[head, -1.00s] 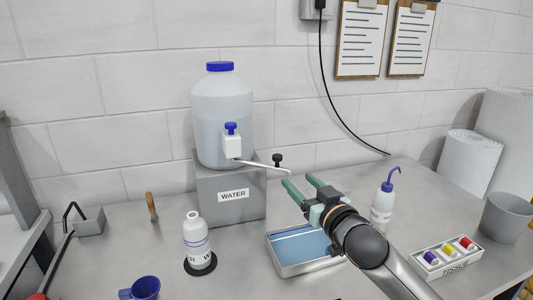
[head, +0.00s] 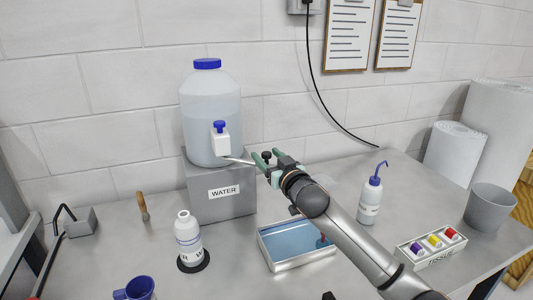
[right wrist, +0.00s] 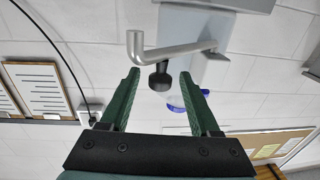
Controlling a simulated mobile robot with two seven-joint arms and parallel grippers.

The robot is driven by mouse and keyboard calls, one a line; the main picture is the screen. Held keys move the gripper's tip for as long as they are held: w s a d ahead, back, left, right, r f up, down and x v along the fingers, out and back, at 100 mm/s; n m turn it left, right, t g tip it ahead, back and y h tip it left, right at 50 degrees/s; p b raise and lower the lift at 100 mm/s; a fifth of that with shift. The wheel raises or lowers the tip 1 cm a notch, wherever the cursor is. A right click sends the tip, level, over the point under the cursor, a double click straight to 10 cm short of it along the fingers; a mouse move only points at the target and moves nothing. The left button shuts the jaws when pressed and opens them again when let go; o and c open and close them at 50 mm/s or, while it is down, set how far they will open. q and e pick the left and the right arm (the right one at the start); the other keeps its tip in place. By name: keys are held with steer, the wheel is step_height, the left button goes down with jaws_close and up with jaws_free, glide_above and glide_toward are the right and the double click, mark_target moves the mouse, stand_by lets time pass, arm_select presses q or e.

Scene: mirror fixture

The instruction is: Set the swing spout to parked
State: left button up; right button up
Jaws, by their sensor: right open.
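The swing spout (head: 238,160) is a thin metal tube. It runs from the white tap (head: 220,140) of the water jug (head: 210,110) out to the right, over the tray side. In the right wrist view the spout (right wrist: 180,52) shows its bent end and a black knob (right wrist: 160,76). My right gripper (head: 264,157) is open at the spout's outer end. In the right wrist view its green fingers (right wrist: 159,74) stand on either side of the knob, with gaps visible. My left gripper is not in view.
The jug stands on a grey WATER block (head: 225,205). A blue-lined tray (head: 290,265) lies below my right arm. A white bottle (head: 188,238) stands left of it, and a wash bottle (head: 370,200) right. A blue mug (head: 140,288) is at the front.

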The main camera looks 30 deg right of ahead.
steer(key=shift+w, duration=0.45)
jaws_close()
stand_by(0.3)
stand_by(0.9)
